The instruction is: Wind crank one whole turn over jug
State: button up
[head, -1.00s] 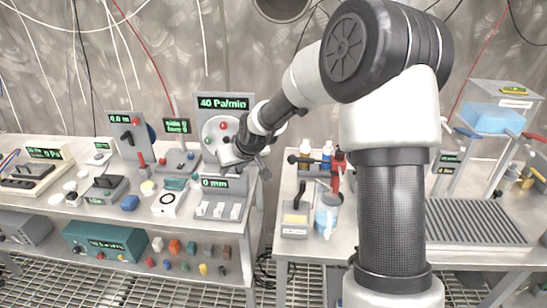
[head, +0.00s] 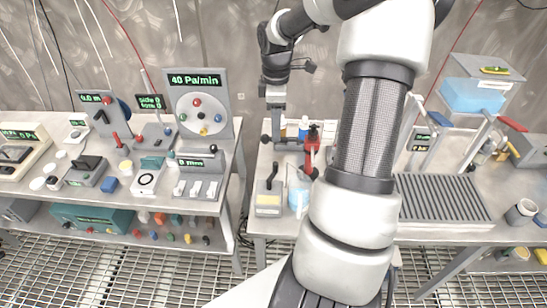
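A clear jug with light-blue contents (head: 299,197) stands near the front of the middle bench. A dark horizontal bar with round ends (head: 287,140) lies behind the jug, left of the red fitting. I cannot tell for sure which of these parts is the crank. My gripper (head: 276,106) points down above the back left of this bench, behind and above the jug. Its fingers are too small and blurred to tell whether they are open, or whether they touch anything.
A grey block with a black handle (head: 268,192) stands left of the jug. Small bottles (head: 298,128) stand behind. A ribbed grey tray (head: 440,198) lies at right. The left bench holds a dial panel (head: 200,105) reading 40 Pa/min. A gap separates the benches.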

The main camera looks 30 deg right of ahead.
aim_at(276, 163)
notch_tip(276, 163, down, 14)
jog(key=shift+r, duration=0.15)
jog(key=shift+c, duration=0.3)
grip_shut()
